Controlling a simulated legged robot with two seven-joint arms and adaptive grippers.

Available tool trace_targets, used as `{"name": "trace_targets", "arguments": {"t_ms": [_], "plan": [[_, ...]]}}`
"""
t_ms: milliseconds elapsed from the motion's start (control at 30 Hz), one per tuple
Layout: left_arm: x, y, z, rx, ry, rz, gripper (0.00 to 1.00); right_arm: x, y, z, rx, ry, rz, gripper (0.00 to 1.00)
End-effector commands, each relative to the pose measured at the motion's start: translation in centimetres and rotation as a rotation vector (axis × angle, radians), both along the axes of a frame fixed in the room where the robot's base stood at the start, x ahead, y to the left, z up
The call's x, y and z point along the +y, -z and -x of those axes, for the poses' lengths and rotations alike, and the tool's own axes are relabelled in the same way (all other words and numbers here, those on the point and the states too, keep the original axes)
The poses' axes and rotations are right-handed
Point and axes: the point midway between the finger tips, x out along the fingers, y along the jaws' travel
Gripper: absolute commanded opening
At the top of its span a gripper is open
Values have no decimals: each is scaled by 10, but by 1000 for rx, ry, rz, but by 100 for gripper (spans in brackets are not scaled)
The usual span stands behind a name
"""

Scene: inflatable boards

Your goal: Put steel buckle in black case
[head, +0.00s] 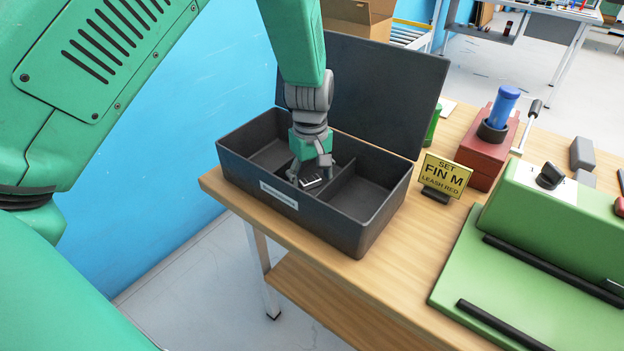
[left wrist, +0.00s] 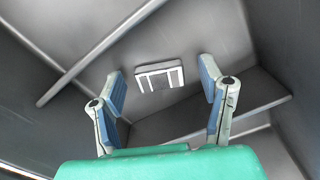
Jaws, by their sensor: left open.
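The black case (head: 356,232) stands open on the wooden bench, with its lid (head: 385,90) raised at the back and dividers splitting its inside. The steel buckle (head: 312,181) lies in the middle compartment; in the left wrist view the buckle (left wrist: 160,76) rests flat on the case floor. My left gripper (head: 312,180) reaches down into that compartment over the buckle. In the left wrist view my left gripper (left wrist: 162,88) is open, its two fingers apart on either side of the buckle, with gaps to it. My right gripper is not in view.
A yellow sign (head: 448,174) stands to the right of the case. Beyond it are a red block (head: 489,158) with a blue-handled tool (head: 502,106) and a large green machine (head: 540,240). The case's left and right compartments look empty. A blue wall (head: 150,200) is at the left.

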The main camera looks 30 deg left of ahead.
Motion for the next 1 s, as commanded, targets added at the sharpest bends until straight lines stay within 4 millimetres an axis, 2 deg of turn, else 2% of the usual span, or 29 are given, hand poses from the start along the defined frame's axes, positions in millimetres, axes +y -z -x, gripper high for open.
{"name": "trace_targets", "arguments": {"t_ms": [300, 500, 700, 1000], "plan": [[1, -68, -1, -5, -1, -1, 63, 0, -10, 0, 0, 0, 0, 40], [1, -101, -1, -3, 1, -1, 63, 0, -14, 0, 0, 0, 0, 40], [0, -114, 0, 0, 1, -1, 63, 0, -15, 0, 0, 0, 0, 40], [0, -114, 0, 0, 0, -1, 63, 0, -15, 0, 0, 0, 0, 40]]}}
